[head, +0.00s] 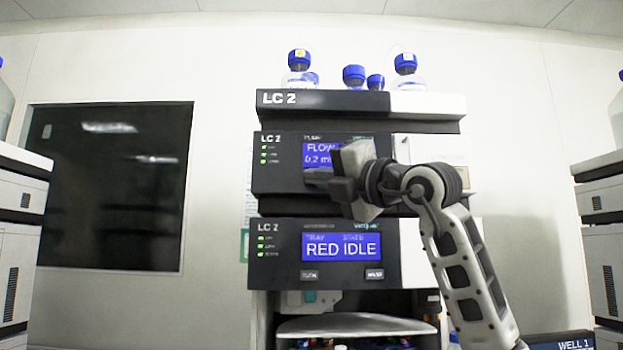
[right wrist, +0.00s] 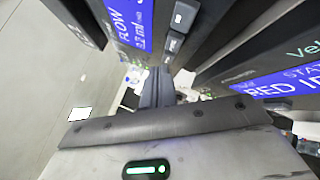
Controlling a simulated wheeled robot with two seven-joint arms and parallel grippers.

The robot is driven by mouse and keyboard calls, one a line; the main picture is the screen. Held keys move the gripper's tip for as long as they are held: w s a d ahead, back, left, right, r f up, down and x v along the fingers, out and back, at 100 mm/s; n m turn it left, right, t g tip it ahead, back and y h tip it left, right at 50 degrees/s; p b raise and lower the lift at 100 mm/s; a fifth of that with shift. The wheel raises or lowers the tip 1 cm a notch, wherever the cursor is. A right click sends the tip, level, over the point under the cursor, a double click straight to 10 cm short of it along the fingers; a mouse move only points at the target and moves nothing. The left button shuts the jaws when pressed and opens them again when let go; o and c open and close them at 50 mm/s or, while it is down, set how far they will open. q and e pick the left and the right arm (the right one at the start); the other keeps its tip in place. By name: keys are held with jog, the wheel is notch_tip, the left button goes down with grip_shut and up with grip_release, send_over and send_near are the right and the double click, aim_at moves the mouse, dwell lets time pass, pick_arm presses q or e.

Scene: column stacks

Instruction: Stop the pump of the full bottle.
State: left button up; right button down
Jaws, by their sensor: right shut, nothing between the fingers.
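The pump module (head: 280,176) is the upper LC 2 unit in the stack. Its blue display (head: 315,150) reads "FLOW" and a value starting 0.2; the rest is hidden behind my right gripper (head: 338,187). The display also shows in the right wrist view (right wrist: 131,22), with dark buttons (right wrist: 184,16) beside it. My right gripper is shut and empty, in front of the pump's panel; its fingers (right wrist: 157,88) point toward the button side. I cannot tell whether they touch. Blue-capped bottles (head: 300,80) stand on top; their fill levels are unclear. My left gripper is out of view.
Below the pump is another LC 2 module (head: 286,260), its display (head: 342,248) reading "RED IDLE". A top tray (head: 330,101) holds the bottles. More equipment stacks stand at the left (head: 20,235) and right (head: 600,235). A dark window (head: 110,185) is behind.

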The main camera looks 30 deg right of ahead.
jog(key=shift+w+d, duration=0.2)
jog(key=shift+w, duration=0.15)
dwell(0.7)
dwell(0.4)
jog(key=shift+s+a, duration=0.4)
jog(key=shift+s, duration=0.3)
jog(key=shift+s+a+b, duration=0.3)
jog(key=shift+s+a, duration=0.15)
jog(key=shift+s, duration=0.25)
jog(key=shift+s+a+b, duration=0.3)
jog(key=shift+s+a, duration=0.15)
jog(key=shift+s, duration=0.3)
jog(key=shift+s+a+b, duration=0.3)
jog(key=shift+s+a, duration=0.15)
jog(key=shift+s, duration=0.25)
